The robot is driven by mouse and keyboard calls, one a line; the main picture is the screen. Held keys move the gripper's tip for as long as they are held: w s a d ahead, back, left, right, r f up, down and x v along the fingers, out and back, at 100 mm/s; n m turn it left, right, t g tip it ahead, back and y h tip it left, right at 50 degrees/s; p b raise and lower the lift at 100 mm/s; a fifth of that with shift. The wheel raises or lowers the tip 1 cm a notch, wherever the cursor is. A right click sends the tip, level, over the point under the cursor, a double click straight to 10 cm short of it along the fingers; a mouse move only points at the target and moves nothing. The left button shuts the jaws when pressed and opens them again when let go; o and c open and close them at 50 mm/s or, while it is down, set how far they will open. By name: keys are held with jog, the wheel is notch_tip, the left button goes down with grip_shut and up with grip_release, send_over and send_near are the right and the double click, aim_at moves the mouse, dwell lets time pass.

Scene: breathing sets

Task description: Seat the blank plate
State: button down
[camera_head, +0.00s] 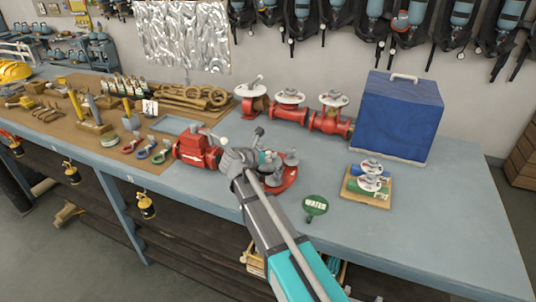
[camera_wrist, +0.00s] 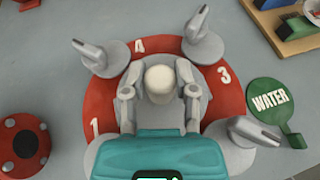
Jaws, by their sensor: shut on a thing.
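The blank plate (camera_wrist: 160,114) is a grey disc with a pale round knob (camera_wrist: 160,78) at its middle. My gripper (camera_wrist: 160,92) is shut on it at the knob, one finger on each side. The plate lies over the middle of a red flange (camera_wrist: 226,97) marked 1, 4 and 3. From above I cannot tell whether it rests flat on the flange. Several grey swing clamps (camera_wrist: 98,53) stand around the rim, their arms turned outward. In the head view my gripper (camera_head: 240,160) partly hides the flange (camera_head: 287,182) and the plate.
A green WATER tag (camera_head: 315,206) lies right of the flange. A red valve body (camera_head: 195,151) stands close on its left. A board with small valves (camera_head: 367,187) and a blue box (camera_head: 398,115) are farther right. The bench front right is clear.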

aim_at(268, 152)
jog(key=shift+f+b, duration=0.95)
jog(key=shift+c, duration=1.6)
grip_release()
jog(key=shift+r, duration=0.2)
notch_tip(268, 152, up, 8)
jog(key=p, duration=0.8)
jog(key=shift+f, duration=0.1)
